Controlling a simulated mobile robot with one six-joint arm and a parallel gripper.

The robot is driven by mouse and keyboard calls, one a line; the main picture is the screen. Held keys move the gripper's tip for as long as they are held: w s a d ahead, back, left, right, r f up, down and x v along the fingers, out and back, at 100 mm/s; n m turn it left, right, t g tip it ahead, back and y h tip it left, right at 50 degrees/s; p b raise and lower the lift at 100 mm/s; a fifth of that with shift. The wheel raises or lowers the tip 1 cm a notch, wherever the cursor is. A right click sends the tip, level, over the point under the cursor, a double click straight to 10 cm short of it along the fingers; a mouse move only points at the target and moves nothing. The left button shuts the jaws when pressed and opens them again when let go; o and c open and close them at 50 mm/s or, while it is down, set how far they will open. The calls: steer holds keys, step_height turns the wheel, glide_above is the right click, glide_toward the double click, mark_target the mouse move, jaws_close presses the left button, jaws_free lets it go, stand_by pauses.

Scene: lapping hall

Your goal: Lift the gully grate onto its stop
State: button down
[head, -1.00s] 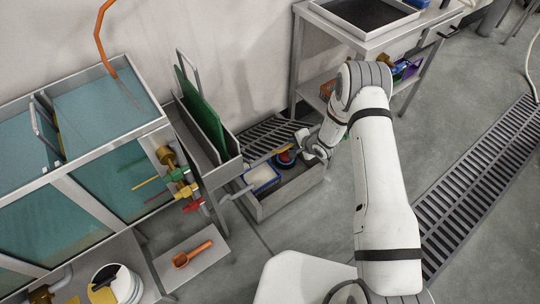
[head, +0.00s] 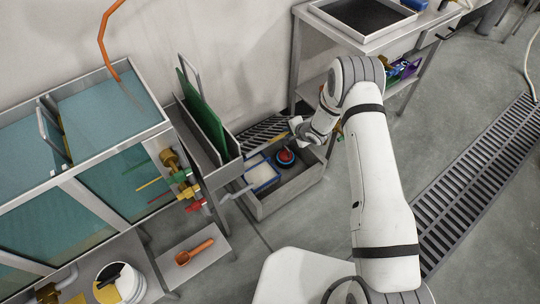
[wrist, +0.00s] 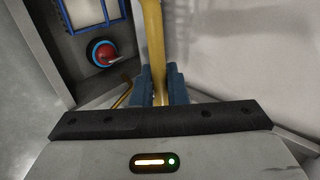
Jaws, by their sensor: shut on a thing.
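The gully grate (head: 262,132) is a dark slatted panel by the wall, behind the grey trough; it looks tilted up, and my gripper hides part of it. My gripper (head: 296,132) is beside it, above the trough's back edge. In the wrist view my gripper (wrist: 156,88) has its blue-grey jaws shut on a yellow bar (wrist: 153,40), which runs up out of the picture. A short yellow piece of this bar (head: 279,138) shows left of the gripper in the head view. I cannot make out the stop or where the bar meets the grate.
The grey trough (head: 296,197) holds a blue-rimmed white basket (head: 262,176) and a round red and blue object (head: 285,157). A green panel (head: 203,112) stands in a rack to the left, beside tanks with valves. A steel table (head: 348,34) stands behind.

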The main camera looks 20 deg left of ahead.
steer(key=shift+s+a, duration=0.1)
steer(key=shift+a, duration=0.05)
steer(key=shift+w+a+r+p, duration=0.65)
steer(key=shift+a+r+p, duration=0.1)
steer(key=shift+a+r, duration=0.15)
steer(key=shift+w+a+r+p, duration=0.6)
steer(key=shift+a+r+p, duration=0.15)
steer(key=shift+r, duration=0.2)
steer(key=shift+w+a+r+p, duration=0.15)
steer(key=shift+a+r+p, duration=0.05)
steer(key=shift+r+p, duration=0.1)
steer(key=shift+w+a+r+p, duration=1.3)
steer(key=shift+a+r+p, duration=0.05)
steer(key=shift+a+p, duration=0.2)
